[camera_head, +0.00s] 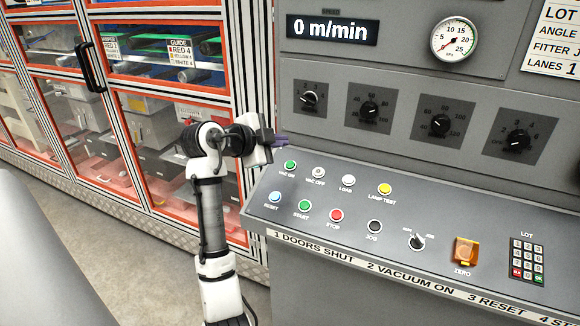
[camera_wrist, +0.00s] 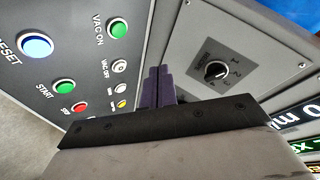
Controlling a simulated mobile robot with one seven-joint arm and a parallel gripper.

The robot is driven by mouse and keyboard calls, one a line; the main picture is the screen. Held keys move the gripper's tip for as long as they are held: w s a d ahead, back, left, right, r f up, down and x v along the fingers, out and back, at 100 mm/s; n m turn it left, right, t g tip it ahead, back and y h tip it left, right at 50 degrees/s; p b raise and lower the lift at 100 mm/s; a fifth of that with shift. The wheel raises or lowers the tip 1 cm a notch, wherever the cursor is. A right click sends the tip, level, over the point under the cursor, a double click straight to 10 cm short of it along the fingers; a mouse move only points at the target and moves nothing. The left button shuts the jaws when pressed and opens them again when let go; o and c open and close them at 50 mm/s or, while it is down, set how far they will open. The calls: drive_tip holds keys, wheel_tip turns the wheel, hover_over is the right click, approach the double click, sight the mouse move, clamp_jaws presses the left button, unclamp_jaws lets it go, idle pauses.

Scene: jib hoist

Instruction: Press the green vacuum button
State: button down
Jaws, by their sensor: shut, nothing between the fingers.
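The green VAC ON button (camera_head: 290,165) is at the far left of the upper button row on the sloped grey console. The gap to the console surface is hard to judge.
The white VAC OFF button (camera_head: 318,173) is close by on the right. The blue RESET button (camera_head: 275,197) and green START button (camera_head: 304,205) are in the row below. The upright dial panel (camera_head: 400,120) rises behind. A glass-doored cabinet (camera_head: 150,110) stands left.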

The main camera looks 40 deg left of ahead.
sight(290, 165)
drive_tip(key=f, duration=0.1)
drive_tip(key=w+f+b, duration=0.1)
drive_tip(key=f, duration=0.1)
drive_tip(key=w+f+b, duration=0.1)
drive_tip(key=f, duration=0.1)
drive_tip(key=shift+a, duration=0.25)
drive_tip(key=shift+w+a+f+b, duration=0.1)
drive_tip(key=shift+w+f+b, duration=0.2)
drive_tip(key=shift+f+b, duration=0.25)
drive_tip(key=shift+f, duration=0.1)
idle(1.2)
drive_tip(key=shift+w+f+b, duration=0.15)
drive_tip(key=shift+f+b, duration=0.1)
drive_tip(key=shift+b, duration=0.15)
drive_tip(key=shift+w+f+b, duration=0.15)
drive_tip(key=shift+f+b, duration=0.3)
idle(0.6)
drive_tip(key=shift+r, duration=0.15)
drive_tip(key=shift+s+r, duration=0.35)
drive_tip(key=shift+r, duration=0.3)
drive_tip(key=shift+r+p, duration=0.1)
drive_tip(key=shift+p, duration=0.25)
